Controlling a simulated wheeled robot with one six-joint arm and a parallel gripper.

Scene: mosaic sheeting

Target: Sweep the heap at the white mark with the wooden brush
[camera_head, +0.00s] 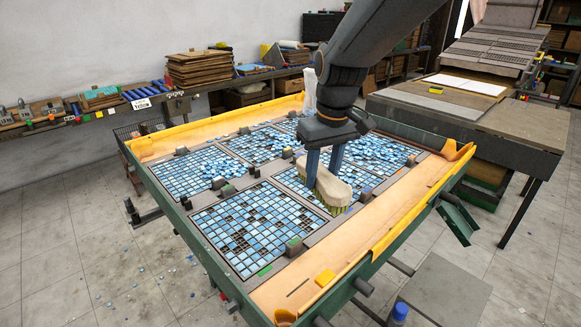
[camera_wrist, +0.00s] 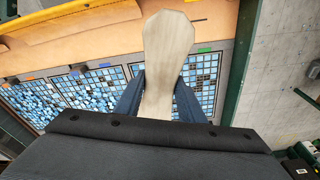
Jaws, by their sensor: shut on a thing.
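My gripper (camera_head: 324,172) is shut on the wooden brush (camera_head: 331,189), its two blue-grey fingers on either side of the pale wood. Yellowish-green bristles point down close to the near grids; I cannot tell whether they touch. In the wrist view the brush's pale wooden body (camera_wrist: 168,60) stands between the gripper's fingers (camera_wrist: 160,100). Loose blue tiles form a heap (camera_head: 372,154) on the right far grid, partly behind my arm. Another heap (camera_head: 221,168) lies on the left grid. Small coloured tabs sit along the grid frames; I cannot make out a white one.
The green-framed table (camera_head: 225,280) has orange side ledges with raised yellow edges. Dark blocks stand between the grids, including one near the front grid (camera_head: 293,246). A yellow piece (camera_head: 325,277) lies on the near ledge. A grey bench (camera_head: 510,118) stands at the right.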

